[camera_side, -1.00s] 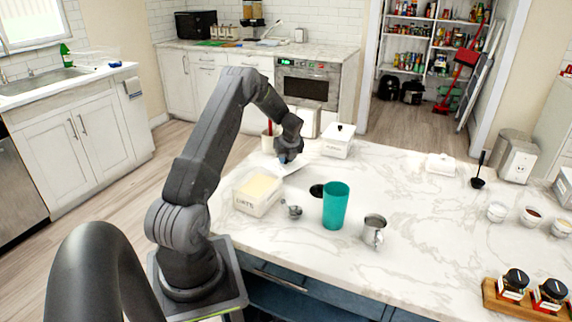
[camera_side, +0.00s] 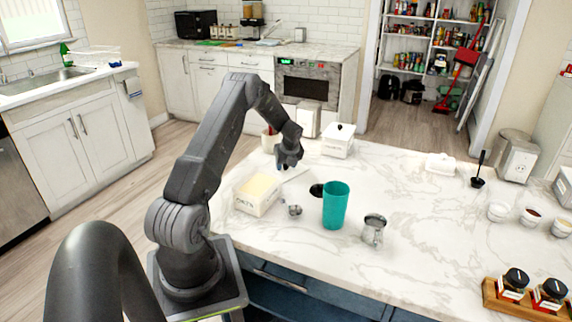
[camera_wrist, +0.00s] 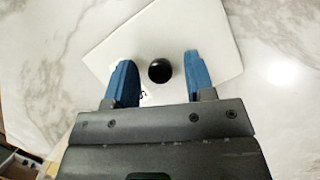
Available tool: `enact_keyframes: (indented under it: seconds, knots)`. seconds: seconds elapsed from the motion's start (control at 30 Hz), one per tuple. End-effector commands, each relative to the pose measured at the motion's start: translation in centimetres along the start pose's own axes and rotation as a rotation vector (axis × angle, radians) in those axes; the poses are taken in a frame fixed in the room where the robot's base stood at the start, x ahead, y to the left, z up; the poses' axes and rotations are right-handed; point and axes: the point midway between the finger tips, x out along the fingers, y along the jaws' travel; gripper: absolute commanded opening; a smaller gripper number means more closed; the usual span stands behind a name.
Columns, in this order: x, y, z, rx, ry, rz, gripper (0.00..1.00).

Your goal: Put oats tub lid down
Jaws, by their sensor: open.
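The oats tub lid is a flat white plate with a round black knob. In the wrist view the lid (camera_wrist: 215,40) lies below my gripper (camera_wrist: 158,75), with its knob (camera_wrist: 160,71) between the two blue fingers and a gap on each side. My gripper is open. In the side view the lid (camera_side: 297,174) appears as a pale sheet at the counter, partly hidden by my gripper (camera_side: 284,168). The open oats tub (camera_side: 251,204), white with pale contents, stands in front and to the left of it.
A teal cup (camera_side: 335,206), a metal pitcher (camera_side: 374,229) and a small metal cup (camera_side: 295,210) stand to the front right. A lidded white canister (camera_side: 338,143) and a utensil crock (camera_side: 270,141) stand behind.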

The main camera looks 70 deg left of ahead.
Motion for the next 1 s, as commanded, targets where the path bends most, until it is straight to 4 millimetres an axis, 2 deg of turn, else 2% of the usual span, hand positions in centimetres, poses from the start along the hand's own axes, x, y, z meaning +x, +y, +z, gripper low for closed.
enact_keyframes:
  seconds: [0.17, 0.27, 0.6, 0.93, 1.0]
  knots:
    - [-0.6, 0.0, 0.2, 0.000, -0.001, -0.001, 0.49]
    - [-1.9, -0.1, 0.2, 0.000, -0.002, -0.002, 0.49]
    - [-9.0, -0.1, 0.2, 0.000, -0.003, -0.003, 0.49]
    - [-12.9, -0.2, -0.1, -0.013, -0.001, -0.007, 0.49]
    - [-14.7, -0.8, -0.9, -0.053, -0.002, -0.024, 0.49]
